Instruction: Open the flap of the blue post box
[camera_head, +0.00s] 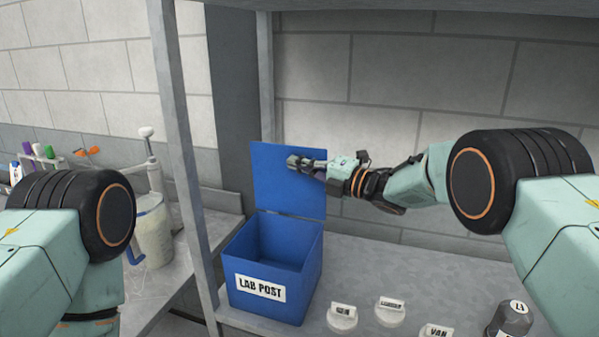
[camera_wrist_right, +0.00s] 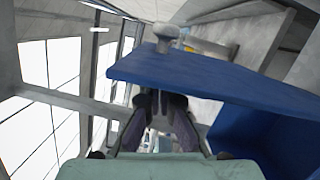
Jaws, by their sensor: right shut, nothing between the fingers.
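The blue post box (camera_head: 270,268) stands on the grey shelf, with a white "LAB POST" label on its front. Its flap (camera_head: 288,196) is raised and stands upright at the back, so the box's dark inside shows. My right gripper (camera_head: 292,161) is shut and empty, in front of the upper right part of the raised flap. In the right wrist view the flap (camera_wrist_right: 215,80) spans the picture just beyond the closed fingers (camera_wrist_right: 157,100); I cannot tell whether they touch it. My left arm shows at the left edge, but its gripper is out of view.
Several labelled white round pieces (camera_head: 342,317) and a dark capped container (camera_head: 510,318) stand on the shelf right of the box. A grey upright post (camera_head: 183,150) rises left of the box. The shelf behind the round pieces is clear.

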